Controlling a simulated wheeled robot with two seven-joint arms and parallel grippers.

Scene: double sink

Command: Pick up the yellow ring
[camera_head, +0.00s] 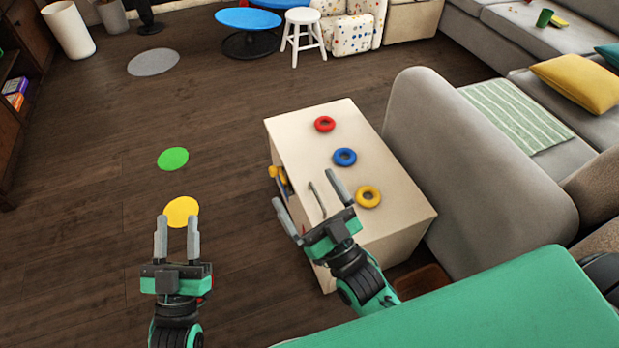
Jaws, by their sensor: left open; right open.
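The yellow ring (367,205) lies flat on the cream-coloured cabinet top (395,225), near its right edge. A blue ring (344,163) and a red ring (325,130) lie farther back on the same top, in a rough line with it. My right gripper (302,187) is open and empty, over the cabinet's left front edge. It is to the left of the yellow ring and apart from it. My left gripper (177,222) is open and empty, over the floor left of the cabinet, with its fingers pointing away.
A grey sofa (465,160) stands close along the cabinet's right side. Yellow (182,212), green (173,158) and grey (153,61) discs lie on the dark wooden floor. A white stool (304,17) stands at the back. The floor on the left is mostly clear.

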